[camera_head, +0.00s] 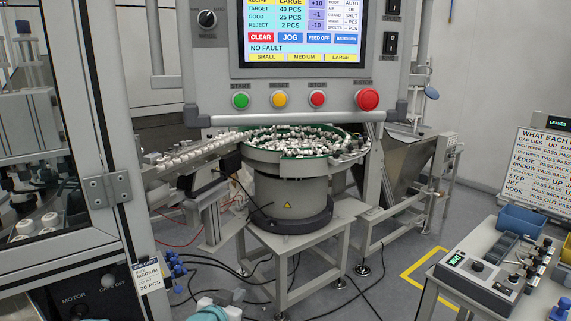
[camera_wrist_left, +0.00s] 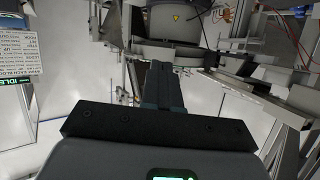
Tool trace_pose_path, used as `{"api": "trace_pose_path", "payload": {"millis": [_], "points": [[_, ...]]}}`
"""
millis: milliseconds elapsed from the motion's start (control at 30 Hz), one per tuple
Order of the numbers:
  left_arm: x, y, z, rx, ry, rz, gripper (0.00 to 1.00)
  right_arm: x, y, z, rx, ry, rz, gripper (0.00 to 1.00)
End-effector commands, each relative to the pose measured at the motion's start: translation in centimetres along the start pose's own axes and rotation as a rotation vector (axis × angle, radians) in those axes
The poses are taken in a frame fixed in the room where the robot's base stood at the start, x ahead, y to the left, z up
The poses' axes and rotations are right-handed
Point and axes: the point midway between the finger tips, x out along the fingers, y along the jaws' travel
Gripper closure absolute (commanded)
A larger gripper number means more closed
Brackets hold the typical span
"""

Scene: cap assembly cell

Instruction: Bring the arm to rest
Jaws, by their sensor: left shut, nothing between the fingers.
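My left gripper (camera_wrist_left: 161,68) shows in the left wrist view. Its two dark fingers are together and empty, pointing toward the grey feeder base (camera_wrist_left: 190,25) at the top of that upside-down-looking view. In the head view only pale and teal parts show at the bottom edge, probably of my left arm, and the fingers cannot be made out there. My right gripper is in neither view.
A bowl feeder (camera_head: 290,190) full of small caps stands on a metal stand below the control panel (camera_head: 300,98). A glazed cabinet (camera_head: 105,190) is at the left. A bench with a control box (camera_head: 480,283) and blue bin (camera_head: 522,220) is at the right. Cables cross the floor.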

Motion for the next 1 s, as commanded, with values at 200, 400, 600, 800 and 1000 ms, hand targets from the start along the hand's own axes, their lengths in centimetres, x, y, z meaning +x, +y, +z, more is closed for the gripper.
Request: {"api": "trace_pose_path", "payload": {"millis": [200,400,600,800,1000], "points": [[-2.9,1.5,18.8,-0.179,-0.386,0.035,1.00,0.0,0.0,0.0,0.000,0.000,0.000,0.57],[-11.1,6.2,32.3,-0.387,-0.749,0.076,1.00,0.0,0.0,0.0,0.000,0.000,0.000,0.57],[-20.0,11.5,38.0,-0.550,-1.028,0.109,1.00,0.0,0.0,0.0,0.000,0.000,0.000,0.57],[-22.9,12.8,38.6,-0.662,-1.123,0.070,1.00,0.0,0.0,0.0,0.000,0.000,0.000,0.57],[-22.9,12.8,38.6,-0.662,-1.123,0.070,1.00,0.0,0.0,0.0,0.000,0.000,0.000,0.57]]}}
